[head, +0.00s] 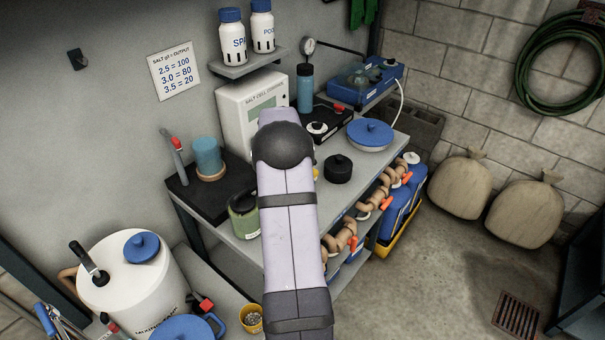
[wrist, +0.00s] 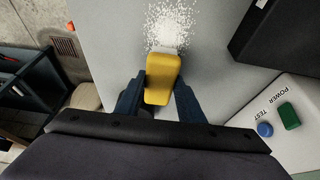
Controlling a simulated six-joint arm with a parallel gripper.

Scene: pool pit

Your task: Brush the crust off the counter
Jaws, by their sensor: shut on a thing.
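The white crust (wrist: 172,24) is a speckled patch of grains on the grey counter (wrist: 105,35) in the wrist view. My gripper (wrist: 160,92) is shut on a yellow brush (wrist: 163,70), with one dark finger on each side of it. The brush's far end, with a pale edge, is at the near side of the crust. I cannot tell whether it touches the counter. In the head view the counter (head: 350,190) is partly covered by my arm, which hides the gripper, brush and crust.
A box with a green button (wrist: 289,116) and a black case (wrist: 285,38) flank the crust on the right. In the head view, a black jar (head: 338,169), a blue-lidded dish (head: 370,134) and a green container (head: 243,216) stand on the counter. Floor lies beyond its edge.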

